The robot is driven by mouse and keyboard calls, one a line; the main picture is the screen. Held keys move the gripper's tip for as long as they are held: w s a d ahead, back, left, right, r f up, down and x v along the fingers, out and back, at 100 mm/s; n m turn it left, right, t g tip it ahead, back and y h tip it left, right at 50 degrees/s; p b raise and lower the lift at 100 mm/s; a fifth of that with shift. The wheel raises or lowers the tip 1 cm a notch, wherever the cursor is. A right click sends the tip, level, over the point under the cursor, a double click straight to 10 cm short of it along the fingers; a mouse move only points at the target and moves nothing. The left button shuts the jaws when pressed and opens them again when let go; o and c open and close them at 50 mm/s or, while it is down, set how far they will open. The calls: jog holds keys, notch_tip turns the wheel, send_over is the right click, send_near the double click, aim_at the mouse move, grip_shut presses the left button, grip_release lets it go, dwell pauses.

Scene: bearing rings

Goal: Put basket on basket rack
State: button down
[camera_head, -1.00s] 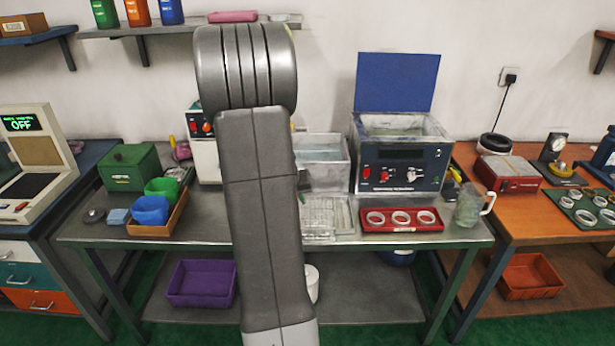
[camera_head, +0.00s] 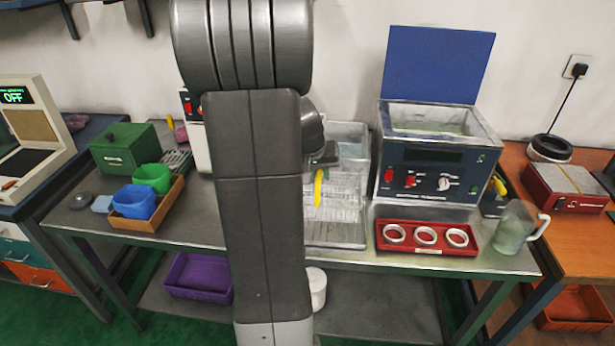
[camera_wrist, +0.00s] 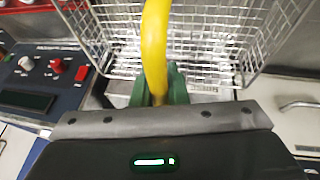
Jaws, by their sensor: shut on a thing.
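The wire basket (camera_head: 340,203) has a yellow handle (camera_head: 318,188). My gripper (camera_head: 326,158) is shut on the handle, partly hidden behind my arm in the head view. In the wrist view the green fingers of my gripper (camera_wrist: 159,88) close around the yellow handle (camera_wrist: 155,45), with the mesh basket (camera_wrist: 215,45) beyond. A flat, pale metal rack or tray (camera_head: 345,240) lies on the bench below the basket. The basket overlaps it in the head view; I cannot tell whether they touch.
Right of the basket are a red tray (camera_head: 432,246) with three rings, the open-lidded blue machine (camera_head: 433,180) and a glass jug (camera_head: 512,228). A metal tank (camera_head: 352,145) stands behind. Blue (camera_head: 134,201) and green (camera_head: 152,178) cups sit left, past my arm.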

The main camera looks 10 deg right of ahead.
aim_at(327, 195)
jog(key=shift+w+d+r, duration=0.1)
jog(key=shift+w+d, duration=0.05)
jog(key=shift+d, duration=0.5)
jog(key=shift+a+f+b, duration=0.1)
jog(key=shift+f+b, duration=2.3)
jog(key=shift+f, duration=0.45)
jog(key=shift+f+b, duration=0.25)
jog(key=shift+b, duration=0.1)
jog(key=c, duration=1.3)
grip_release()
jog(key=shift+c, duration=0.2)
notch_tip(327, 195, up, 11)
jog(key=p, duration=0.8)
jog(key=shift+f, duration=0.1)
